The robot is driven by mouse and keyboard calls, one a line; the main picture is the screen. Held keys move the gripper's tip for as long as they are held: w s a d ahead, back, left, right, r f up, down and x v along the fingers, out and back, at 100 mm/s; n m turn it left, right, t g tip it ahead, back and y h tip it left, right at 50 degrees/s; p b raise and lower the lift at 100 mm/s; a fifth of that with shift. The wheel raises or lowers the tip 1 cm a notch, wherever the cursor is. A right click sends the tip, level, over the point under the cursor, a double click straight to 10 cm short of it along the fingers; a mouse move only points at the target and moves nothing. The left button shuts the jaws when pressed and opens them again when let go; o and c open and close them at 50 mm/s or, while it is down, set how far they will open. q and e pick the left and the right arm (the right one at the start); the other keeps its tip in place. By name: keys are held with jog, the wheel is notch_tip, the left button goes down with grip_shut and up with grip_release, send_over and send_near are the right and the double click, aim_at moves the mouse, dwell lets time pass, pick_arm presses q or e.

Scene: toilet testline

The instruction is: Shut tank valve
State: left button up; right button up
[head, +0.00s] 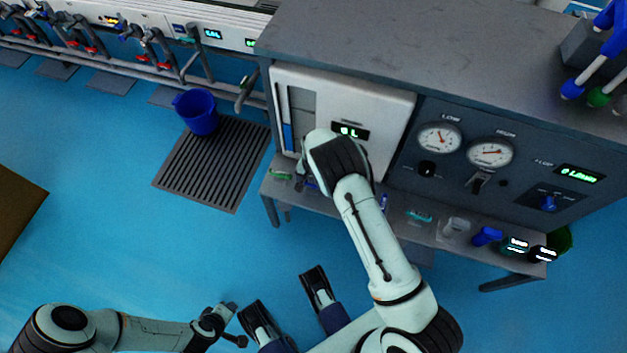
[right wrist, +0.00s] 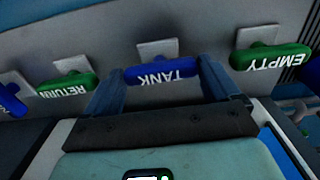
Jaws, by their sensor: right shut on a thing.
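The tank valve has a blue bar handle (right wrist: 160,73) labelled TANK, upside down in the right wrist view. The bar lies crosswise in that view, in front of a grey square plate. My right gripper (right wrist: 158,82) is shut on this handle, one finger at each end. In the head view my right wrist covers most of the gripper and the valve, at the lower front of the white tank panel (head: 388,112). My left gripper (head: 236,325) is low on the left, empty and away from the valves, with its fingers apart.
Green handles labelled RETURN (right wrist: 68,84) and EMPTY (right wrist: 270,57) flank the tank handle closely. A shelf (head: 400,222) with small bottles runs below the panel. A blue bucket (head: 196,111) stands by a floor grate (head: 214,165).

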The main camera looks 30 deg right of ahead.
aim_at(313, 182)
dwell(0.4)
jog(key=o, duration=0.8)
pick_arm(q)
jog(key=s+d+r+g+p, duration=0.1)
jog(key=s+d+r+p, duration=0.1)
jog(key=s, duration=0.3)
jog(key=shift+s+d+r+g+h+p, duration=0.15)
jog(key=shift+d+r+g+h+p, duration=0.2)
jog(key=shift+r+p, duration=0.45)
pick_arm(e)
notch_tip(313, 182, up, 14)
jog(key=shift+f, duration=0.25)
pick_arm(q)
jog(key=shift+r, duration=0.1)
